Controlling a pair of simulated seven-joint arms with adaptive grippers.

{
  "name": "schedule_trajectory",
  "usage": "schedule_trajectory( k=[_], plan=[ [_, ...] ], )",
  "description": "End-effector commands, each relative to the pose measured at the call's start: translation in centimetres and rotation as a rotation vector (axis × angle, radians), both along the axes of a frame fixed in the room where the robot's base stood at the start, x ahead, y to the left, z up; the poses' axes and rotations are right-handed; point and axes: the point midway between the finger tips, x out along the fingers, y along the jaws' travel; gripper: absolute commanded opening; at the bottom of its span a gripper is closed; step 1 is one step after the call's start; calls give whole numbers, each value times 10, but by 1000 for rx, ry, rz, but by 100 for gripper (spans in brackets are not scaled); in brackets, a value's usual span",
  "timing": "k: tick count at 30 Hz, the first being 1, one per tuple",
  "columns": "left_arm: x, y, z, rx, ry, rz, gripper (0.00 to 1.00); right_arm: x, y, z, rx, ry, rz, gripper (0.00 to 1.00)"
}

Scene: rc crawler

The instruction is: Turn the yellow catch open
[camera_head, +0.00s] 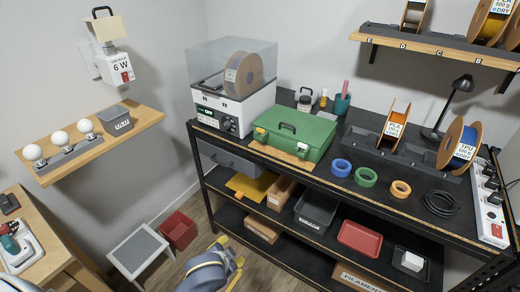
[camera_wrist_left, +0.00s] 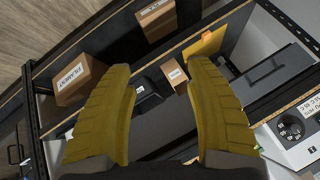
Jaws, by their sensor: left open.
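A green case (camera_head: 296,135) with a dark top handle stands shut on the black workbench. My left gripper (camera_head: 236,262) is low in front of the bench, well below and left of the case, and touches nothing. In the left wrist view its yellow fingers (camera_wrist_left: 162,95) are spread with nothing between them, facing the lower shelves. The case is not visible there. My right gripper is out of view.
A white dryer (camera_head: 235,108) with a spool stands left of the case. Tape rings (camera_head: 365,177) lie to the right. Below are a grey drawer (camera_head: 228,158) and shelves with boxes and bins. A red bin (camera_head: 179,230) and a step stool (camera_head: 140,249) stand on the floor.

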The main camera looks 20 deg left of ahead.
Motion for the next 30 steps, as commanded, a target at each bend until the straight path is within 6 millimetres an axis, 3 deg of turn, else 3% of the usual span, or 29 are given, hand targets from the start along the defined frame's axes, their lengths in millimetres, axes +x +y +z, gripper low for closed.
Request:
schedule_trajectory(
  k=[15,23,30],
  plan=[
    [129,-80,84,-204,5,-151,54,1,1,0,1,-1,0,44],
    [181,-95,128,-247,71,-178,54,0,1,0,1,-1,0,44],
    [222,-89,178,-257,140,-151,54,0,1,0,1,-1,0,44]
  ],
)
